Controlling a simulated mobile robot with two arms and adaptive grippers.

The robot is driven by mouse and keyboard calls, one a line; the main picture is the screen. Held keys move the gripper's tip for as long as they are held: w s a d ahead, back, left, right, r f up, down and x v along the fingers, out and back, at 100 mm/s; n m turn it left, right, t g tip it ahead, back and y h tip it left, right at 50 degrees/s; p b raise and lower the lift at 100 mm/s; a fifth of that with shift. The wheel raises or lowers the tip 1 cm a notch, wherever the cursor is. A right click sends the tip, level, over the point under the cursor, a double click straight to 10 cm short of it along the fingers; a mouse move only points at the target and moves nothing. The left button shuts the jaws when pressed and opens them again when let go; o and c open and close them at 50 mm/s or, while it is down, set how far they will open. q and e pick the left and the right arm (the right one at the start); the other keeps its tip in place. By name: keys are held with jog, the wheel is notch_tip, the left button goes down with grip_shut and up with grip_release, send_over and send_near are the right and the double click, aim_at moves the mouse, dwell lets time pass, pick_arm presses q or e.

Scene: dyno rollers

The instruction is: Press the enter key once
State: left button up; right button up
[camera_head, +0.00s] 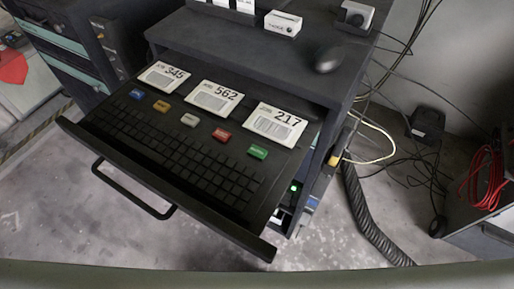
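A black keyboard (176,154) lies in a pulled-out drawer (262,243) of a dark cabinet, seen from above and at a slant. Its enter key cannot be told apart, as the key legends are too small to read. Behind the keyboard is a row of coloured buttons: blue (136,94), orange (161,106), pale grey (190,120), red (221,135) and green (258,152). Their labels are not legible. Nothing covers the keys. Neither of my grippers is in view.
Cards marked 345 (160,80), 562 (211,103) and 217 (272,127) lie behind the buttons. The cabinet top (235,38) overhangs the drawer's rear. A handle (130,200) sticks out in front. Cables and a black hose (362,215) are at right.

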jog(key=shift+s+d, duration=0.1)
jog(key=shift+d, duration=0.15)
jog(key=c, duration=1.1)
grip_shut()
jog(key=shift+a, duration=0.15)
